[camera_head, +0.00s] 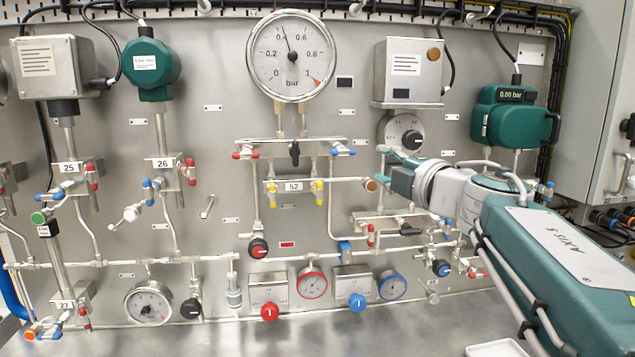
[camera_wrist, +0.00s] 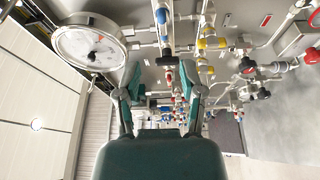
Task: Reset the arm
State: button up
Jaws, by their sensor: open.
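My teal gripper (camera_head: 393,162) is at the right of the middle of the panel in the head view, in front of the lower part of a small round gauge (camera_head: 393,130). In the wrist view my gripper (camera_wrist: 160,76) shows two fingers spread apart with nothing between them, so it is open and empty. Valves and pipes show beyond the fingers. My arm reaches in from the lower right and hides part of the panel's right side. I cannot tell how close the fingertips are to the panel.
A large gauge (camera_head: 291,56) is at the top middle; a large white dial (camera_wrist: 90,42) shows left in the wrist view. A red knob (camera_head: 269,312) and a blue knob (camera_head: 357,302) sit low. A grey cabinet (camera_head: 598,100) stands at right. The bench (camera_head: 400,335) front is mostly clear.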

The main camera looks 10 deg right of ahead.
jog(key=s+d+f+m+g+h, duration=0.35)
jog(key=s+f+m+h, duration=0.6)
jog(key=f+m, duration=0.55)
jog(key=s+a+f+m+g+y, duration=0.1)
jog(key=s+a+f+m+g, duration=0.2)
jog(key=s+f, duration=0.4)
jog(key=s+a+f+m+g+y, duration=0.2)
jog(key=s+a+f+m+g, duration=0.1)
jog(key=s+f, duration=0.4)
jog(key=shift+s+a+f+g, duration=0.35)
jog(key=shift+a+f+g, duration=0.5)
jog(key=shift+g, duration=0.3)
